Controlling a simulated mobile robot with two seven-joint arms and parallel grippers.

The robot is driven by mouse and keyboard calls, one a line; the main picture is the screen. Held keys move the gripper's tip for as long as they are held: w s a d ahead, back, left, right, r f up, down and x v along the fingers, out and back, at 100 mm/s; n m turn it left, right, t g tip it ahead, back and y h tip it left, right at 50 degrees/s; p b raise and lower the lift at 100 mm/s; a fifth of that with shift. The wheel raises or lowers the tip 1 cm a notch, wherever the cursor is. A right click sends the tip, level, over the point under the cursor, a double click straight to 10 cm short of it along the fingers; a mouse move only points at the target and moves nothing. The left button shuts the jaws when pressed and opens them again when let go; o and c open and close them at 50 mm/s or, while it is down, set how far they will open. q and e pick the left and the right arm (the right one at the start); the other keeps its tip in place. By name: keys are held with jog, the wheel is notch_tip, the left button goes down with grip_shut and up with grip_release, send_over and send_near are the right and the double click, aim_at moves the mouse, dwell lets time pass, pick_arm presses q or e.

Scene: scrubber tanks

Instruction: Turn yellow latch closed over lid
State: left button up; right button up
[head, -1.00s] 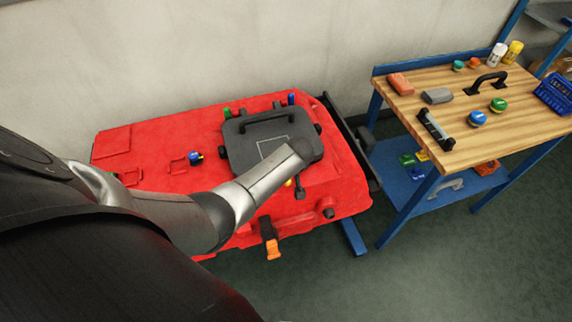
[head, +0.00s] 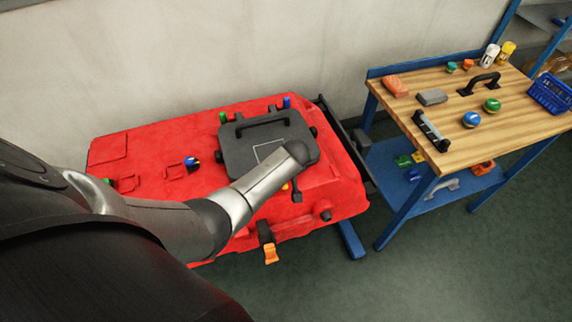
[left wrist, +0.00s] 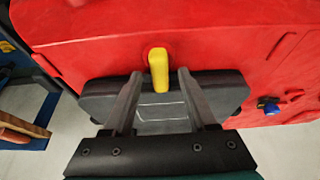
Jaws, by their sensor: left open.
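The yellow latch (left wrist: 158,70) is a short rounded bar at the edge of the dark grey lid (left wrist: 215,92) on the red tank. Its lower end overlaps the lid's rim in the left wrist view. My left gripper (left wrist: 160,75) is open, with one finger on each side of the latch and a visible gap on both sides. In the head view the lid (head: 235,155) lies flat on the tank, and only a small yellow bit (head: 285,187) shows beside my left arm. My left gripper is hidden there. My right gripper is not in view.
The red tank (head: 140,150) carries small coloured knobs and an orange clip (head: 270,254) hanging at its front. A black handle (head: 268,119) rises from the lid. A wooden-topped workbench (head: 510,125) with several parts stands at right. The floor in front is clear.

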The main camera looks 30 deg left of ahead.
pick_arm(q)
jog(key=p+v, duration=0.3)
jog(key=v, duration=1.1)
jog(key=shift+s+r+p, duration=0.2)
jog(key=shift+r+p, duration=0.1)
jog(key=shift+p, duration=0.05)
jog(key=shift+d, duration=0.1)
